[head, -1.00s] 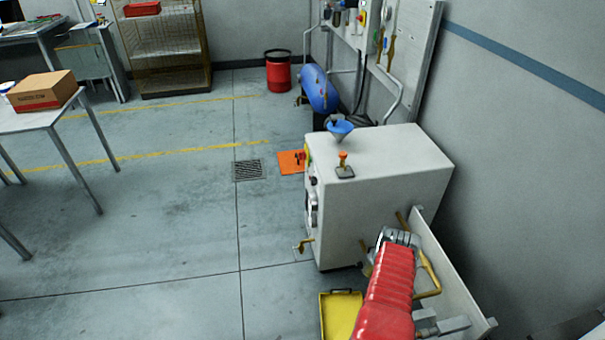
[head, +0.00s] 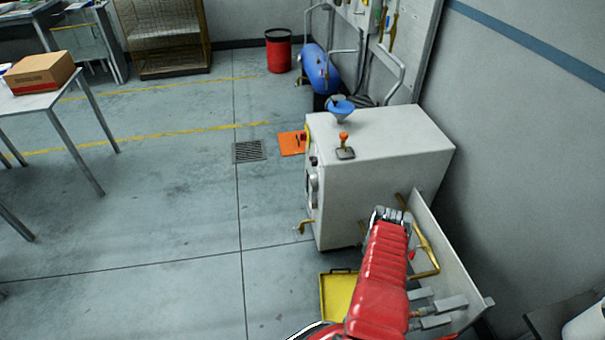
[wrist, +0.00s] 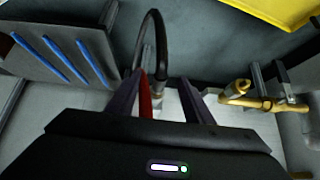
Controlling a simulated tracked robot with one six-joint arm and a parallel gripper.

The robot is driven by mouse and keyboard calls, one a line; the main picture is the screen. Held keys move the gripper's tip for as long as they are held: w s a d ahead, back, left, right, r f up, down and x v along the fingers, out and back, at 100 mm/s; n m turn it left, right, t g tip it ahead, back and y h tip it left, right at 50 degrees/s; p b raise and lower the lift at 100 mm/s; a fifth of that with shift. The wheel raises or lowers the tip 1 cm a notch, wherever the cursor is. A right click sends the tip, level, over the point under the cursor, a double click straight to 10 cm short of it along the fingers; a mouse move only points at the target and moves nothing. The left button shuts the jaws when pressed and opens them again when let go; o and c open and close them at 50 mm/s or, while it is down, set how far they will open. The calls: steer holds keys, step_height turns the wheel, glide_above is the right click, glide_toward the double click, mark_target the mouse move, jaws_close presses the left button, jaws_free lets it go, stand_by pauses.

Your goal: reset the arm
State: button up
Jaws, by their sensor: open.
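My gripper (wrist: 161,77) is open in the wrist view, with two dark fingers apart. A black hose or cable curves up behind the fingers, and a thin red part shows by the left finger. I cannot tell how far these are from the fingers or whether they touch. In the head view my red-sleeved arm reaches from the bottom to the near side of a white cabinet (head: 385,145), beside an upright pale panel (head: 440,235). My fingers cannot be made out there.
Brass pipework (wrist: 252,98) lies right of my fingers in the wrist view. A yellow tray (head: 336,297) is on the floor left of my arm. A blue funnel (head: 341,108) and an orange-knobbed lever (head: 344,147) stand on the cabinet.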

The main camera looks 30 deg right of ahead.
steer(key=shift+s+d+r, duration=0.1)
steer(key=shift+s+d, duration=0.35)
steer(key=shift+d, duration=0.55)
steer(key=shift+s+d+f, duration=0.1)
steer(key=shift+s+d, duration=0.3)
steer(key=shift+d, duration=0.6)
steer(key=shift+s+d+r, duration=0.1)
steer(key=shift+s+d, duration=0.35)
steer(key=shift+d, duration=0.55)
steer(key=shift+w+a, duration=0.3)
steer(key=shift+a, duration=0.35)
steer(key=shift+w+a, duration=0.25)
steer(key=shift+a, duration=0.35)
